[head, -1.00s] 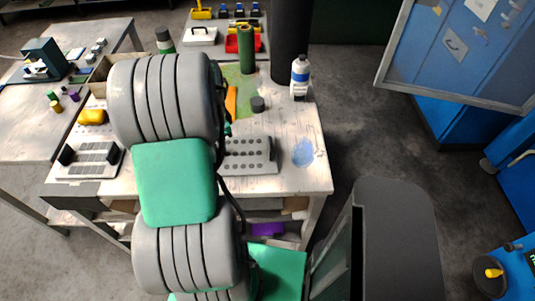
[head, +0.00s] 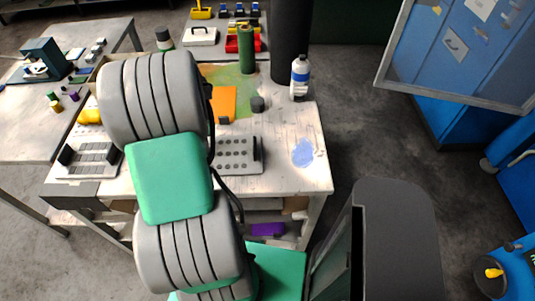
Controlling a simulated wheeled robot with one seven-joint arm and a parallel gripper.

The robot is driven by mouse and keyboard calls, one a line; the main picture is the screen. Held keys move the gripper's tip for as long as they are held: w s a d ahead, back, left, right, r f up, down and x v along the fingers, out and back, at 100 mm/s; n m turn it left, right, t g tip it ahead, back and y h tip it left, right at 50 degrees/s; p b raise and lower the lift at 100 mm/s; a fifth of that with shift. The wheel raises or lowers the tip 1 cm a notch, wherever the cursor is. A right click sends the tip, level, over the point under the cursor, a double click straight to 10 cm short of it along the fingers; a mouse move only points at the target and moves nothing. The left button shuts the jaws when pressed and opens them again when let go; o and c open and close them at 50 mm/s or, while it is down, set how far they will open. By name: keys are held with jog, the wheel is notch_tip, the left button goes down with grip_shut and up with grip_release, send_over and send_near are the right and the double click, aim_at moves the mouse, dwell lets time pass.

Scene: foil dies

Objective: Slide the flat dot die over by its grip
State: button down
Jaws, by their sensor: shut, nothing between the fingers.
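The flat dot die (head: 236,152) is a grey plate with rows of dark dots, lying on the worktable right of my arm. Its left end is hidden behind my arm. A dark upright grip (head: 258,148) shows at its right end. My gripper is not visible; my own arm covers the area where it would be.
The worktable (head: 295,181) has a blue smear (head: 303,153) right of the die, with bare surface around it. A striped die with black end blocks (head: 90,158) lies left of my arm. An orange sheet (head: 223,103), a dark cylinder (head: 257,104) and a white bottle (head: 299,78) are behind.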

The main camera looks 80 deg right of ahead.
jog(key=shift+w+a, duration=0.3)
jog(key=shift+w, duration=1.15)
jog(key=shift+w+a, duration=0.35)
jog(key=shift+w, duration=1.1)
jog(key=shift+w+a, duration=0.3)
jog(key=shift+w, duration=1.15)
jog(key=shift+s+d+r, duration=0.1)
jog(key=shift+s+d, duration=0.05)
jog(key=shift+s, duration=0.7)
notch_tip(320, 180, up, 9)
jog(key=p, duration=0.5)
jog(key=shift+p, duration=0.4)
